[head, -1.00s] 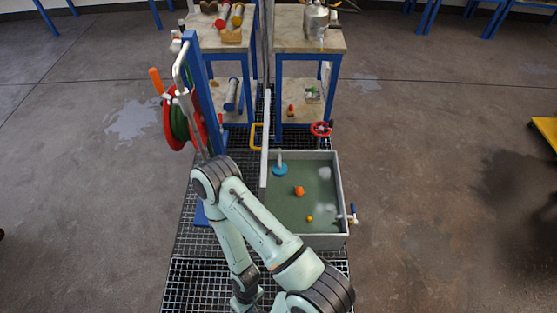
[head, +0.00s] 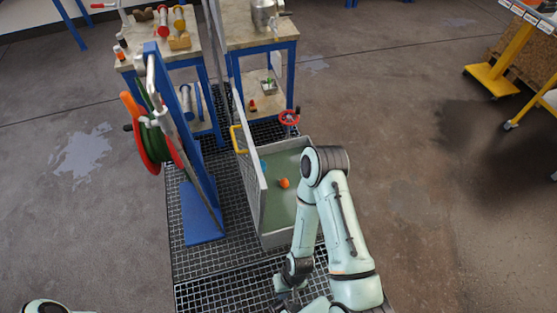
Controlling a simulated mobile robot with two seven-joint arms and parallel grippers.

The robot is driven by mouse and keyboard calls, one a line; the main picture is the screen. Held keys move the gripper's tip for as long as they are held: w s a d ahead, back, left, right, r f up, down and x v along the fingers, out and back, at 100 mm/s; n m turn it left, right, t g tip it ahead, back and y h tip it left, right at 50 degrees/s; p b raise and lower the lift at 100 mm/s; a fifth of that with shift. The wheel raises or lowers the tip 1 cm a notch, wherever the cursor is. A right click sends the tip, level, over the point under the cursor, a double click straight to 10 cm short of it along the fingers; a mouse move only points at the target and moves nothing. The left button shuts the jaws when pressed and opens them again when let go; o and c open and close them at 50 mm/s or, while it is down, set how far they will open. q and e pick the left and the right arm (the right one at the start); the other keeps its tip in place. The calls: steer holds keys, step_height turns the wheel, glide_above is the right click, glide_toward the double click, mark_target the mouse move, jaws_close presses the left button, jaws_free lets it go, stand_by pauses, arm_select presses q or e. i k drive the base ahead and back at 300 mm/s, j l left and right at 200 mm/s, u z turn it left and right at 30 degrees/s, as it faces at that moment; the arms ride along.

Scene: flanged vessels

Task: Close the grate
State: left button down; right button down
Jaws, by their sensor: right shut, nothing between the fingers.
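The grate (head: 249,150) stands upright along the left side of a grey open basin (head: 258,228), seen nearly edge-on. A yellow handle (head: 237,139) sticks out from its left face. The basin's top is uncovered, and an orange ball (head: 284,183) shows inside. My right gripper (head: 281,301) is low at the bottom of the head view, in front of the basin, apart from the grate; it is shut and empty. My right arm hides the basin's right part. My left gripper is out of view; only a bit of my left arm shows at the bottom left corner.
A blue post with a red and green hose reel (head: 152,140) stands left of the grate. A red handwheel (head: 289,117) is behind the basin. Two blue-legged tables (head: 262,40) stand at the back. Mesh flooring (head: 215,294) lies around the basin. Open floor is at the right.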

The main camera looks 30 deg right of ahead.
mark_target(256, 188)
steer(key=i+z, duration=0.2)
steer(key=z, duration=0.15)
steer(key=i+j+z, duration=0.15)
steer(key=z, duration=0.2)
steer(key=i+j+z, duration=0.15)
steer(key=z, duration=0.25)
